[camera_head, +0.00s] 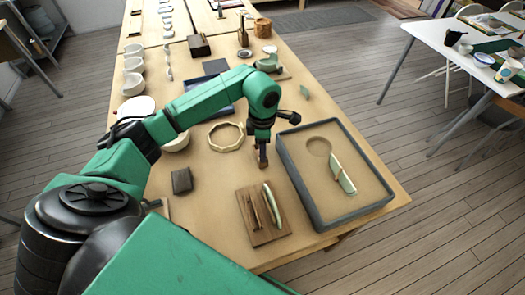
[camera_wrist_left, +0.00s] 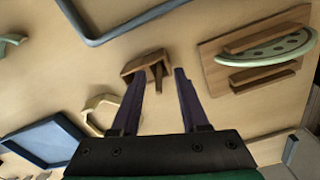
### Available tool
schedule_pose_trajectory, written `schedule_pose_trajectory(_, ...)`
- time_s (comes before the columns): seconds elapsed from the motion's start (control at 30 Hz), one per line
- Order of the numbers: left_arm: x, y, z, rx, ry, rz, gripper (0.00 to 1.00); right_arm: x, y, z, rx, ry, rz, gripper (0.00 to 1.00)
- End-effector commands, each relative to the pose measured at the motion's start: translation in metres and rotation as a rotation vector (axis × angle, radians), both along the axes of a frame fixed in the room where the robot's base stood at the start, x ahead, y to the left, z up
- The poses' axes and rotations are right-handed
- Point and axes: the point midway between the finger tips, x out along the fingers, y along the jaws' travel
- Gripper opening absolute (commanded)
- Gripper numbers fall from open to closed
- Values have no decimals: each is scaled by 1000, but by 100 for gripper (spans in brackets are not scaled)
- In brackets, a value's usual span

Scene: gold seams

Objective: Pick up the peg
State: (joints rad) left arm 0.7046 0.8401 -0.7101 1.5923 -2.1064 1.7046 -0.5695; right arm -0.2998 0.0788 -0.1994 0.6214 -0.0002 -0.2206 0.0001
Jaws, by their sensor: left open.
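A small wooden piece, which looks like the peg on a little block (camera_wrist_left: 143,68), stands on the table ahead of my left gripper in the left wrist view. The upright wooden peg (camera_wrist_left: 158,76) shows between the finger lines. My left gripper (camera_wrist_left: 160,76) is open, with one dark finger on each side and nothing held. In the head view my left gripper (camera_head: 262,149) points down over the same wooden piece (camera_head: 263,160), hiding part of it. I cannot tell whether the fingers touch it. My right gripper is in neither view.
A grey-rimmed sand tray (camera_head: 291,170) lies right of the gripper, with a pale green shard (camera_head: 343,175) inside. A wooden rack (camera_head: 245,211) holding a pale green piece stands in front. An octagonal ring (camera_head: 212,137) and a dark block (camera_head: 182,181) lie left.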

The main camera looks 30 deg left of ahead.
Motion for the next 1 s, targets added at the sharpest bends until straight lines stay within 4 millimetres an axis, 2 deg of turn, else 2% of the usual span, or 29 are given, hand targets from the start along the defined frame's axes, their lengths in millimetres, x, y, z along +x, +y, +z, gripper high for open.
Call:
schedule_pose_trajectory(0.17,1,0,-2,-1,-2,0,44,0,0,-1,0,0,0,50)
schedule_pose_trajectory(0.2,0,0,-2,0,-1,0,37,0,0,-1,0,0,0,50)
schedule_pose_trajectory(0.3,0,0,-2,0,-1,0,0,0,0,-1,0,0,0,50)
schedule_pose_trajectory(0.77,1,0,4,0,-2,1,0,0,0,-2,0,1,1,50)
schedule_pose_trajectory(0.87,2,0,16,-1,-4,2,0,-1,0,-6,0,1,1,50)
schedule_pose_trajectory(1.0,2,0,46,-1,-9,1,0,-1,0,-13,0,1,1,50)
